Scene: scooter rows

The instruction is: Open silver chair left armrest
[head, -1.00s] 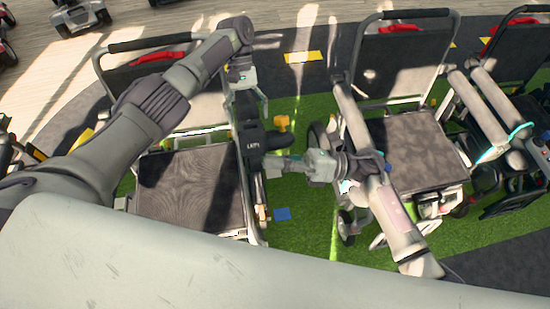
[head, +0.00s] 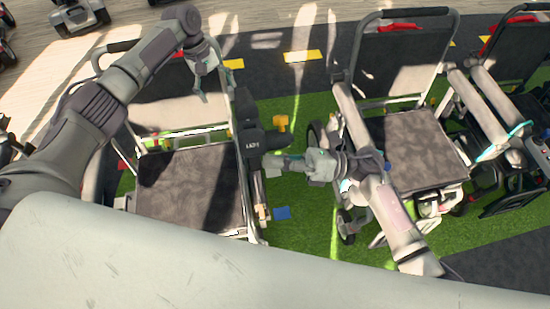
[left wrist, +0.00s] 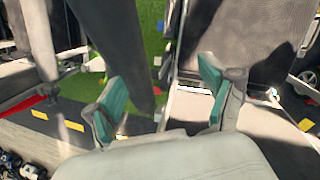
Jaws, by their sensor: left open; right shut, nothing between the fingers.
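The silver chair (head: 190,188) with grey seat faces me at the left in the head view. Its dark left armrest (head: 246,108) runs along the picture-right side of the seat, with a black labelled control unit (head: 252,142). It shows as a long dark bar in the left wrist view (left wrist: 118,45). I cannot tell whether it is raised. My left gripper (head: 202,76) is open and empty above the backrest, left of the armrest; its teal fingertips (left wrist: 160,100) are spread. My right gripper (head: 273,166) is shut beside the armrest, close to the control unit; contact is unclear.
A second chair (head: 412,150) stands to the right, with my right arm crossing in front of it. Another chair (head: 520,80) stands at the far right. A strip of green floor (head: 300,225) lies between the first two chairs.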

